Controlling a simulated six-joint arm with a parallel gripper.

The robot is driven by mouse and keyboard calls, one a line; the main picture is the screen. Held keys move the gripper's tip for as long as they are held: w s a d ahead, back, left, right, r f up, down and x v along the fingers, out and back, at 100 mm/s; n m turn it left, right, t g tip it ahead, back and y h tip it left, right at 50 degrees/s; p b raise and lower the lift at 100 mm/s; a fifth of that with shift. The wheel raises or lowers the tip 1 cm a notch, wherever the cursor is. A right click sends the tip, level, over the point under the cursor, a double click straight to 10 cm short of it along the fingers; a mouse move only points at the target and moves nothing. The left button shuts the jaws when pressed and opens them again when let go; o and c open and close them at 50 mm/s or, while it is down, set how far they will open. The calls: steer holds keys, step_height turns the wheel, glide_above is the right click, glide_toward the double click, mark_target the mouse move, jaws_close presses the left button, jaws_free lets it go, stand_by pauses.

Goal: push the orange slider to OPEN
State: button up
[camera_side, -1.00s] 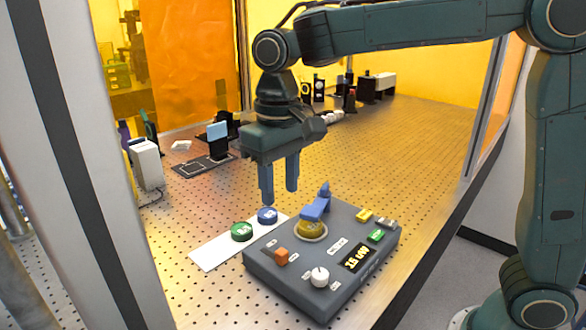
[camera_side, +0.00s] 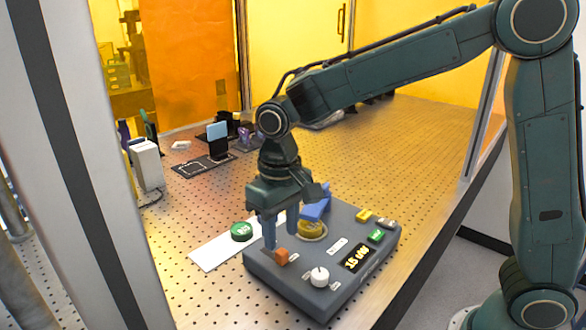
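The orange slider (camera_side: 281,257) is a small block on the left part of the grey control box (camera_side: 335,285). Its labels are too small to read. My gripper (camera_side: 281,243) is low over that end of the box, with its blue fingers pointing down and a gap between them. The left fingertip is just beside the slider's upper left; I cannot tell whether it touches. The gripper holds nothing that I can see.
A green puck (camera_side: 241,231) sits on a white strip (camera_side: 212,252) to the left.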

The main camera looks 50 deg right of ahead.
mark_target(282, 251)
steer(key=shift+f, duration=2.25)
jaws_close()
